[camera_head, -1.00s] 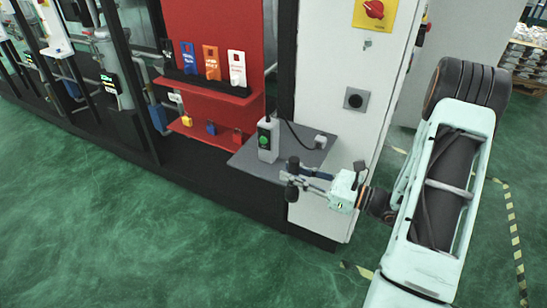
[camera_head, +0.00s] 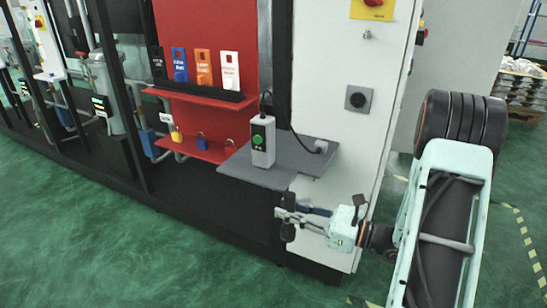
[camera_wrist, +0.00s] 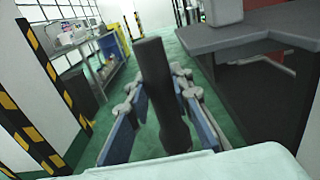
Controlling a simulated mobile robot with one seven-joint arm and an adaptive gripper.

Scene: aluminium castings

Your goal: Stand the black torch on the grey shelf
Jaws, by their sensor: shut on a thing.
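The black torch (camera_wrist: 160,95) stands roughly upright, leaning slightly, between the fingers of my gripper (camera_wrist: 158,110) in the wrist view. My gripper is shut on it. In the head view my gripper (camera_head: 290,217) is in front of and below the front right of the grey shelf (camera_head: 255,179). The torch is small there and partly hidden by the fingers; its dark lower end (camera_head: 287,232) shows. The grey shelf also shows at the upper right of the wrist view (camera_wrist: 225,38), apart from the torch.
A grey box with a green button (camera_head: 263,142) stands on the shelf, its cable running to a plug (camera_head: 320,146) at the right. The shelf's front left is bare. A red rack (camera_head: 195,142) with padlocks adjoins left; a white cabinet (camera_head: 340,195) stands right.

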